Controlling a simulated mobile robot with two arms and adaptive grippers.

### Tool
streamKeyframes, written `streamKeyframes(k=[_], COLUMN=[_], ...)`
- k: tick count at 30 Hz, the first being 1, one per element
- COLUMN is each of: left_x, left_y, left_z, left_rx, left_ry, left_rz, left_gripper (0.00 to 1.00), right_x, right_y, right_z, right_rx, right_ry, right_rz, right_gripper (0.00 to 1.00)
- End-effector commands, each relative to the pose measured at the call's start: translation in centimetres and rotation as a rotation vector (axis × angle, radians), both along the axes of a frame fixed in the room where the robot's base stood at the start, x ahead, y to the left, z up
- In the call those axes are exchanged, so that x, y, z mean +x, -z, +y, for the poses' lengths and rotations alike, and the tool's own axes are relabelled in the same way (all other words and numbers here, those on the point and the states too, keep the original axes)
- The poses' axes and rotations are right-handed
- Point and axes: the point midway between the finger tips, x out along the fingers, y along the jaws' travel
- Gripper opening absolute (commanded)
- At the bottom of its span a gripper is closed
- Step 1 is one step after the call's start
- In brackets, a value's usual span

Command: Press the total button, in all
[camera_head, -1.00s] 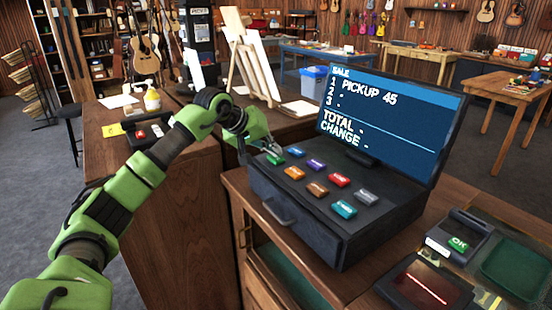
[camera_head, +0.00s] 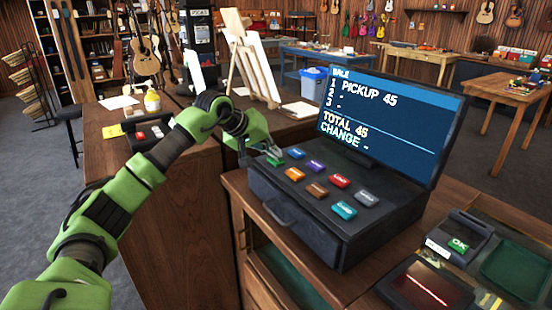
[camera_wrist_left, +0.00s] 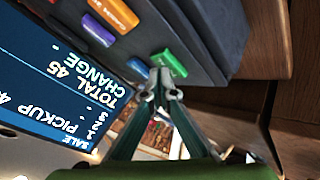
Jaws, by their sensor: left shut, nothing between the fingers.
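The dark cash register (camera_head: 290,215) stands on a wooden counter with coloured buttons on its sloped top. The green button (camera_head: 275,162) is at the top left of the keys, and its label is not readable. My left gripper (camera_head: 274,152) is shut and empty, with its fingertips at the green button. In the left wrist view the fingertips (camera_wrist_left: 160,88) are right beside the green button (camera_wrist_left: 170,63); I cannot tell whether they touch it. The register screen (camera_head: 390,125) reads PICKUP 45, TOTAL 45, with CHANGE blank. My right gripper is not in view.
Purple (camera_head: 316,166), orange (camera_head: 294,174), red (camera_head: 340,181) and other buttons sit close to the green one. A card terminal (camera_head: 458,235) with an OK key and a scanner (camera_head: 428,288) lie to the right. The screen stands behind the keys.

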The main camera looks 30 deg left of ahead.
Motion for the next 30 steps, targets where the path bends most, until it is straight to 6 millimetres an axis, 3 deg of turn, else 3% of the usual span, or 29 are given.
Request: streamKeyframes(k=[6,20,30], left_x=[0.0,0.0,0.0], left_y=[-1.4,-1.9,-5.3], left_z=[0.0,0.0,0.0], left_rx=[-0.001,-0.001,0.001], left_ry=[-0.001,-0.001,-0.001], left_rz=[0.000,-0.002,-0.002], left_gripper=[0.00,0.00,0.00], right_x=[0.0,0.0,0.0], right_y=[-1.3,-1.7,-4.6], right_z=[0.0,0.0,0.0], right_rx=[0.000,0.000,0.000], right_ry=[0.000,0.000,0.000], right_rz=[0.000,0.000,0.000], right_gripper=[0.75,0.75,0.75])
